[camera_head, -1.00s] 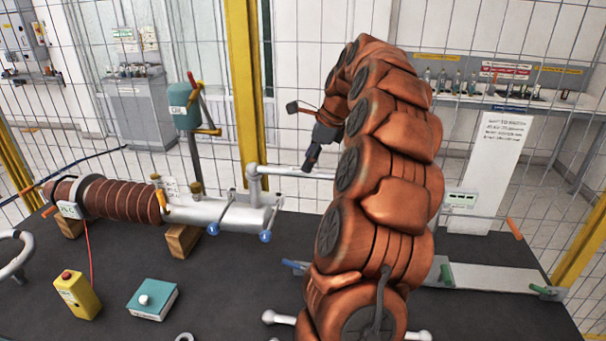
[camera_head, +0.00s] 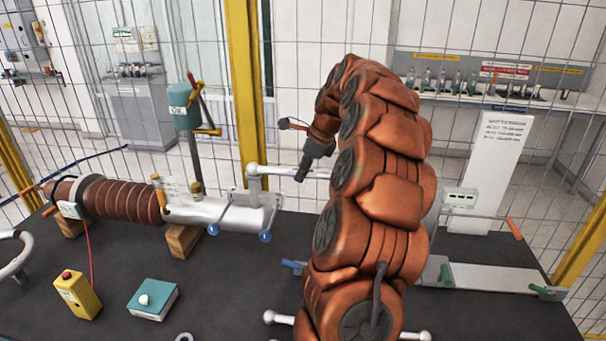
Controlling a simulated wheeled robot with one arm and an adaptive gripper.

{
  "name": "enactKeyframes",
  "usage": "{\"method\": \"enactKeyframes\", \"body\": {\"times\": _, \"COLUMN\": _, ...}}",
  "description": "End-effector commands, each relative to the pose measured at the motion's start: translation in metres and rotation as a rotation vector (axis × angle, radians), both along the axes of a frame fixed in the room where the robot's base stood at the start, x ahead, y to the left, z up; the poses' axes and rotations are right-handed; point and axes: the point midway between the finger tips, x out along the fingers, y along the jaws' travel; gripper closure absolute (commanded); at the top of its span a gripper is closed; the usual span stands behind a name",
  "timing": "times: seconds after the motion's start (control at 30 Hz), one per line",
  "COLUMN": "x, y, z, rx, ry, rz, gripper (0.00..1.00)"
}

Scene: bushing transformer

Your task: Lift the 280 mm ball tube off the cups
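A pale grey tube (camera_head: 277,170) lies level in the middle, with a rounded left end on an upright post (camera_head: 258,186). I take it to be the ball tube. My arm hides its right end, and any cup under that end. My dark gripper (camera_head: 301,177) points down and left, with its tip overlapping the tube in the picture. I cannot tell whether it touches the tube or is in front of or behind it. The fingers are too small and dark to show whether they are open or shut.
My orange arm fills the centre right. A ribbed brown bushing (camera_head: 118,201) lies at left on wooden blocks (camera_head: 183,241). A yellow box (camera_head: 78,295) and a teal box (camera_head: 152,298) stand in front. A rod with white knobs (camera_head: 271,317) crosses behind my arm. Mesh fencing encloses the table.

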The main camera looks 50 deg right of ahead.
Motion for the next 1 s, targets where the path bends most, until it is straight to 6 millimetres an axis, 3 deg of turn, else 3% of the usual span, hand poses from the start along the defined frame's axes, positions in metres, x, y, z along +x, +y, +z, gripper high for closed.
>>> {"method": "enactKeyframes", "body": {"times": 0.2, "x": 0.000, "y": 0.000, "z": 0.000, "rx": 0.000, "ry": 0.000, "rz": 0.000, "gripper": 1.00}}
{"method": "enactKeyframes", "body": {"times": 0.67, "x": 0.000, "y": 0.000, "z": 0.001, "rx": 0.000, "ry": 0.000, "rz": 0.000, "gripper": 1.00}}
{"method": "enactKeyframes", "body": {"times": 1.0, "x": 0.001, "y": 0.000, "z": 0.022, "rx": -0.002, "ry": -0.001, "rz": 0.000, "gripper": 1.00}}
